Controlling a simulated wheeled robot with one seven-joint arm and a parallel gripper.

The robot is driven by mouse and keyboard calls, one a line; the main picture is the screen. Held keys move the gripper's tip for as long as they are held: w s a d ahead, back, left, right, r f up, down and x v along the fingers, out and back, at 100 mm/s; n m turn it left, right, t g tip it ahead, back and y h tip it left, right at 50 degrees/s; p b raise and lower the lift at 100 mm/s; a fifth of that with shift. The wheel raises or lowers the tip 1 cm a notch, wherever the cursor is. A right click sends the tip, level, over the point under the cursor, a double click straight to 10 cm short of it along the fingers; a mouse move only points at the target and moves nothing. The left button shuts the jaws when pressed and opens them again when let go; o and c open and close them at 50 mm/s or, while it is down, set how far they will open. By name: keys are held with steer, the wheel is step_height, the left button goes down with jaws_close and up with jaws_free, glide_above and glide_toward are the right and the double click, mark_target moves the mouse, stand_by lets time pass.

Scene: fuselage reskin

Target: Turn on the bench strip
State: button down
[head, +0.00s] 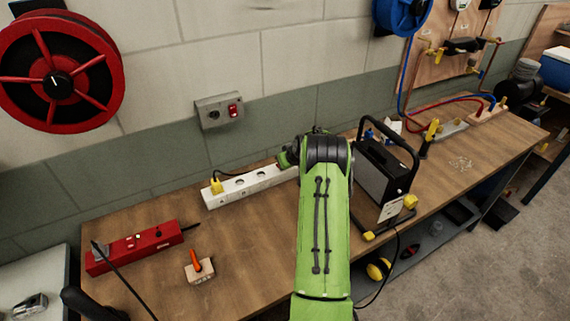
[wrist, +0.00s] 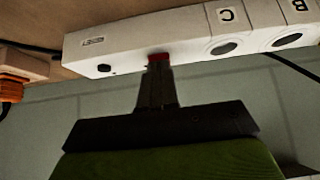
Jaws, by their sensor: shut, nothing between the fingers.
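The white bench strip (head: 235,190) lies along the back of the wooden bench, with a yellow plug (head: 216,186) at its left end. My green arm hides its right end in the head view. In the wrist view the strip (wrist: 185,38) shows sockets marked C and B, a small black round part (wrist: 104,68) and a red switch (wrist: 158,57). My gripper (wrist: 158,66) is shut and empty, its tips at the red switch. They overlap its edge in the picture; I cannot tell whether they touch. The switch is mostly covered, so its position is unclear.
A black work lamp (head: 383,172) stands close right of my arm. A wall box (head: 219,111) with a red switch is above the strip.

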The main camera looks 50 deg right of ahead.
steer(key=shift+s+f+b, duration=0.1)
steer(key=shift+f+b, duration=0.45)
steer(key=shift+s+a+r, duration=0.1)
steer(key=shift+r, duration=0.2)
steer(key=shift+r+p, duration=0.35)
steer(key=shift+r, duration=0.35)
